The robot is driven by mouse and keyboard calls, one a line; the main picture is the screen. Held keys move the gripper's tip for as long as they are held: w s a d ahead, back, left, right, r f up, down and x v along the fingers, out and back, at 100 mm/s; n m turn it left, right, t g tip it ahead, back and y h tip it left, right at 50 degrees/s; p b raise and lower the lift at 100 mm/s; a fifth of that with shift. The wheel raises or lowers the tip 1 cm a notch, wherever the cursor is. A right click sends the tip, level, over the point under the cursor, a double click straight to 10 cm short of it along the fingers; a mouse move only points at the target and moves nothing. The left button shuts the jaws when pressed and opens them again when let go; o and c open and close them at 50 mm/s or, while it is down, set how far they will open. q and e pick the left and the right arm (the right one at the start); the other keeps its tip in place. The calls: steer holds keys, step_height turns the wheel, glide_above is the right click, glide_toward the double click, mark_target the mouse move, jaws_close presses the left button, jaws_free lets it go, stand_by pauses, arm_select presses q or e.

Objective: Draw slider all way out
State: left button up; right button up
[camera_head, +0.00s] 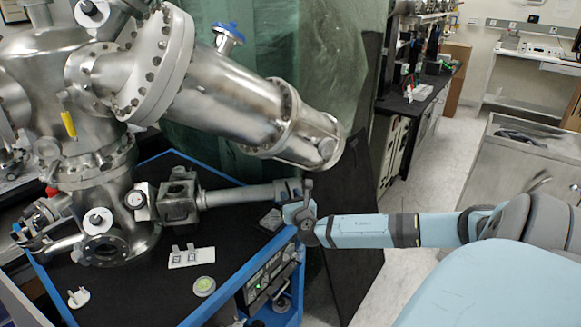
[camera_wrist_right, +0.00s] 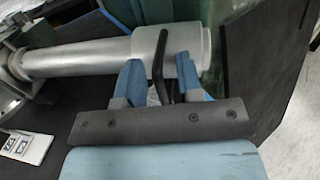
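The slider is a horizontal silver tube (camera_head: 240,195) running right from a square metal block (camera_head: 180,210) on the vacuum chamber. In the right wrist view the tube (camera_wrist_right: 85,57) ends at a wider pale collar (camera_wrist_right: 196,42). A thin dark bent handle (camera_wrist_right: 159,60) stands in front of the collar. My right gripper (camera_head: 292,190) is at the tube's right end. In the wrist view its blue fingers (camera_wrist_right: 158,78) are apart, one on each side of the handle, with visible gaps. The handle's lower end is partly hidden between the fingers. My left gripper is not in view.
A large tilted steel cylinder (camera_head: 235,100) hangs above the tube. The blue-edged black table (camera_head: 140,285) carries a small white plate (camera_head: 191,257) and a round green-topped piece (camera_head: 204,286). A dark panel (camera_head: 350,225) stands behind my right forearm. Open floor lies to the right.

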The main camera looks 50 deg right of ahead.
steer(key=v, duration=1.4)
